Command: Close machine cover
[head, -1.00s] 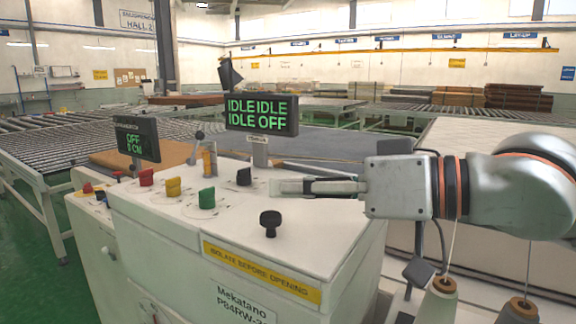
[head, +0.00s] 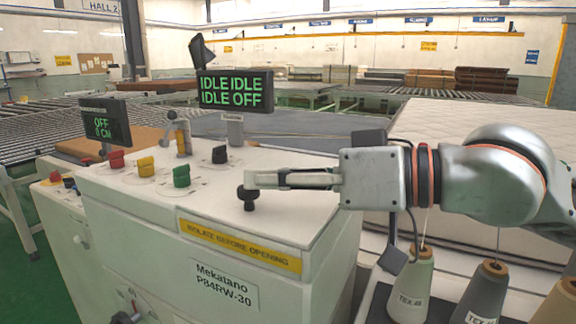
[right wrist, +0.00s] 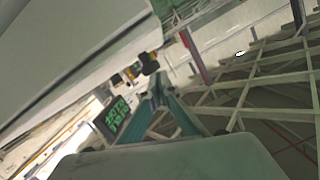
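The white machine (head: 270,221) stands in front of me with a yellow "ISOLATE BEFORE OPENING" strip (head: 240,246) along its upper front edge. Its top looks flat; I cannot tell the cover's edges apart from the rest of the body. A black knob (head: 248,200) stands on the top near the front. My right gripper (head: 252,180) reaches in from the right, level, its fingers together with their tips at the knob's head. I cannot tell whether they touch it. In the right wrist view the fingers (right wrist: 158,82) converge with nothing visible between them. My left gripper is out of view.
Red, yellow, green and black controls (head: 181,176) and two display screens (head: 236,91) stand behind the knob. Thread cones (head: 412,285) stand at the lower right. A white mattress (head: 470,125) lies behind my right arm. Roller conveyors (head: 40,135) run at the left.

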